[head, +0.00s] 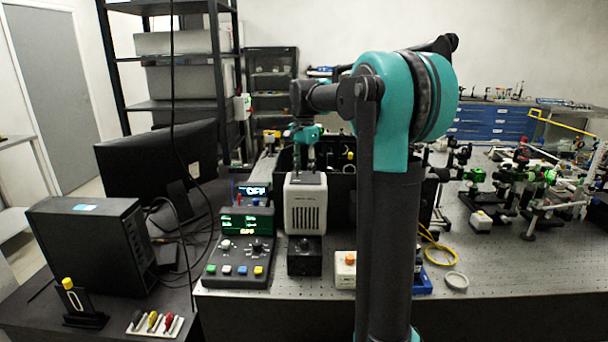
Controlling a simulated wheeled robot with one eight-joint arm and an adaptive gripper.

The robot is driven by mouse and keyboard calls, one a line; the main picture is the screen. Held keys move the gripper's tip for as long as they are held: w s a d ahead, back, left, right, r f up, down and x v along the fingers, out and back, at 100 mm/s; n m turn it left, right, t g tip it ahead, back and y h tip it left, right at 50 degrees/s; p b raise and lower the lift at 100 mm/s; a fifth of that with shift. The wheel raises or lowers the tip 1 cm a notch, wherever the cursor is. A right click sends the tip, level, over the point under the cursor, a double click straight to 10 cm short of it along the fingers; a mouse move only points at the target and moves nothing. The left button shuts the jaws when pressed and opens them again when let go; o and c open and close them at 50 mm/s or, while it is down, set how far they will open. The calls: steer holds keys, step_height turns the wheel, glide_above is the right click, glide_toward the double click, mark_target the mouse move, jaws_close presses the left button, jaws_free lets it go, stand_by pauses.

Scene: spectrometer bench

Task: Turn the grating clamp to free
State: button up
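My arm reaches over the bench, and my gripper (306,152) points down just behind and above a beige vented box (305,205). The gripper is small in the head view, and its fingertips are partly lost against the dark background, so I cannot tell whether it is open or shut. The grating clamp cannot be made out. A dark open-topped enclosure (343,193) stands behind the beige box, partly hidden by my arm.
A control console (238,250) with green displays stands left of the beige box. A monitor (160,165) and a black computer case (95,250) are further left. A white box with an orange button (345,268) sits near the front edge. Optical mounts crowd the right.

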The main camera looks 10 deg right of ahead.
steer(key=shift+f, duration=0.4)
steer(key=shift+c, duration=0.3)
jaws_close()
